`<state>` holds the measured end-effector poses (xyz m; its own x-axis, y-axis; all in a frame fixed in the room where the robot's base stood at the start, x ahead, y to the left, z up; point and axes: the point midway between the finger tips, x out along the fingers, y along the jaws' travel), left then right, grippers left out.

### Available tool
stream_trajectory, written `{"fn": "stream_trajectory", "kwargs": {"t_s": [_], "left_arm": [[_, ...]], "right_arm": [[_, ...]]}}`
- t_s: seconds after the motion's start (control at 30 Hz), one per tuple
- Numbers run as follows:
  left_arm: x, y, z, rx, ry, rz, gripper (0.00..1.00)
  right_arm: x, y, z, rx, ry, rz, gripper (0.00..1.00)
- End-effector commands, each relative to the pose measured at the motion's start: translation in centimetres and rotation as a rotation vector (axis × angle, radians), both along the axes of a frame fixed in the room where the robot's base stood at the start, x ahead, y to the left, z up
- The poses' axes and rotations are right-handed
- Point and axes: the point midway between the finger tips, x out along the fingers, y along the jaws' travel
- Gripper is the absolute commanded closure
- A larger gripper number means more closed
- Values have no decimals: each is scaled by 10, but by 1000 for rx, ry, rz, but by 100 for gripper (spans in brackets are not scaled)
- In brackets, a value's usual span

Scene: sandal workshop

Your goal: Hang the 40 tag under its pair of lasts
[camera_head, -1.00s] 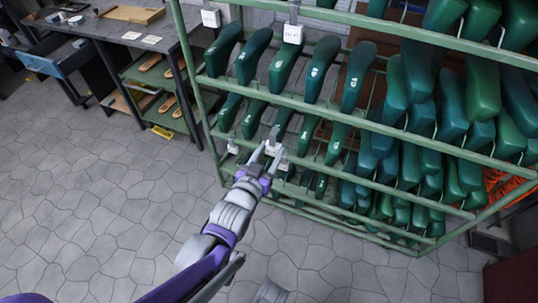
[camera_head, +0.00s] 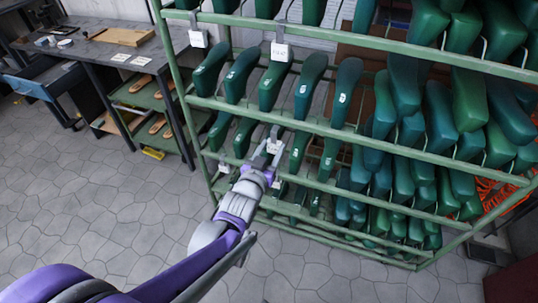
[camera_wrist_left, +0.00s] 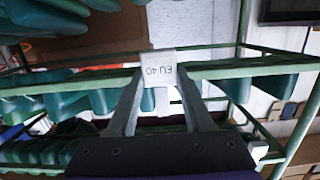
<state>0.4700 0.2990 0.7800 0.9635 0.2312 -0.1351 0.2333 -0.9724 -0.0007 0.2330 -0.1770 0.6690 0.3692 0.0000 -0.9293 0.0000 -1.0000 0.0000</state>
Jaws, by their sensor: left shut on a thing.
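My left gripper (camera_head: 268,153) is shut on the white 40 tag (camera_wrist_left: 159,68), at the front of the green rack. In the left wrist view the tag reads "EU 40", upside down, between the fingertips and against a green rail. In the head view the tag (camera_head: 273,148) shows small at the fingertips, just below a rail (camera_head: 300,125). Whether it touches the rail I cannot tell. Green lasts (camera_head: 272,86) hang in rows above and behind the gripper; their small labels are unreadable. My right gripper is not in view.
Other white tags hang from the upper rail (camera_head: 280,52), (camera_head: 198,39). Larger lasts (camera_head: 440,115) crowd the rack's right side. A workbench (camera_head: 105,50) with sandals on shelves below stands at left. The stone floor (camera_head: 90,200) in front is clear.

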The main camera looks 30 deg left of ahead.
Motion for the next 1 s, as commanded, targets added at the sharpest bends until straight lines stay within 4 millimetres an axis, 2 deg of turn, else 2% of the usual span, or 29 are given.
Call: {"fn": "stream_trajectory", "kwargs": {"t_s": [0.7, 0.87, 1.0], "left_arm": [[57, 14, 0, 0, 0, 0, 100], [67, 16, 0, 0, 0, 0, 100], [66, 16, -7, -1, 0, 0, 100]], "right_arm": [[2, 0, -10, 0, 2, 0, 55], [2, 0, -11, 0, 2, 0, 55], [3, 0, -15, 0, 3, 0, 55]]}}
